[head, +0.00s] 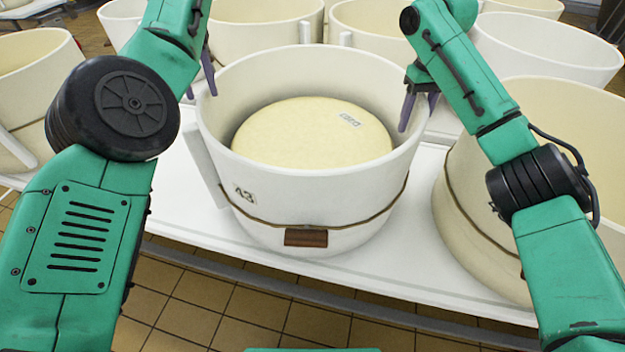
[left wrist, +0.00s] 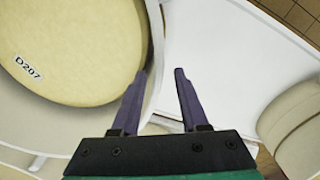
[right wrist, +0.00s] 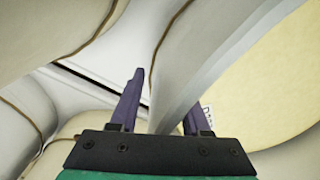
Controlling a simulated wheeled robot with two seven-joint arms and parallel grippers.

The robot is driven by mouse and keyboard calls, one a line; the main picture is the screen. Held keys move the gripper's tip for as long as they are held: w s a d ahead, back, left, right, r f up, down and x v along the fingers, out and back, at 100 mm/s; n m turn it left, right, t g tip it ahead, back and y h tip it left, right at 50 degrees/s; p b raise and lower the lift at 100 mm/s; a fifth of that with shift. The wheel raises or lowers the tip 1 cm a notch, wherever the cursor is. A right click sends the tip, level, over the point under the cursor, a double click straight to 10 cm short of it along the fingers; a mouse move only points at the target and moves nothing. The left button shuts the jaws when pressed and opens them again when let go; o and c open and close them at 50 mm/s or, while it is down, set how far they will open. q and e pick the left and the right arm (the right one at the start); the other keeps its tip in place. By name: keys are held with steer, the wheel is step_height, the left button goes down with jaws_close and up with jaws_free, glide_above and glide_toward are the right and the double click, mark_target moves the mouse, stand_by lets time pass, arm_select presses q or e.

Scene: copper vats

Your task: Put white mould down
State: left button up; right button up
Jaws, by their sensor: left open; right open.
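The white mould (head: 312,190), marked 43, stands upright on the white table (head: 175,215) and holds a pale yellow round cheese (head: 310,135) with a printed label. My left gripper (head: 201,90) is at its left rim and my right gripper (head: 419,108) at its right rim. In the left wrist view the open fingers (left wrist: 160,71) straddle the mould's wall, one inside and one outside, with a gap beside the wall. In the right wrist view the fingers (right wrist: 165,92) are also apart on either side of the wall; the inner one is partly hidden by it.
Another mould (head: 545,160) stands close on the right, under my right arm. More moulds stand behind, such as one at the back (head: 265,30) and one at the far left (head: 35,90). The table's front edge is near, with tiled floor (head: 230,305) below.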

arm_select(q)
steer(key=shift+r, duration=0.3)
arm_select(e)
steer(key=shift+r, duration=0.15)
step_height(320, 180, up, 11)
steer(key=shift+a+f, duration=0.1)
steer(key=shift+f, duration=0.05)
steer(key=shift+r, duration=0.5)
arm_select(q)
steer(key=shift+a, duration=0.15)
arm_select(e)
steer(key=shift+d+r+p, duration=0.2)
steer(key=shift+r+p, duration=0.1)
steer(key=shift+p, duration=0.05)
arm_select(q)
step_height(320, 180, up, 8)
steer(key=a+p, duration=0.2)
steer(key=p, duration=0.5)
steer(key=shift+a+p, duration=0.15)
steer(key=shift+p, duration=0.25)
arm_select(e)
step_height(320, 180, up, 8)
arm_select(q)
steer(key=shift+f, duration=0.15)
arm_select(e)
steer(key=shift+a+f, duration=0.1)
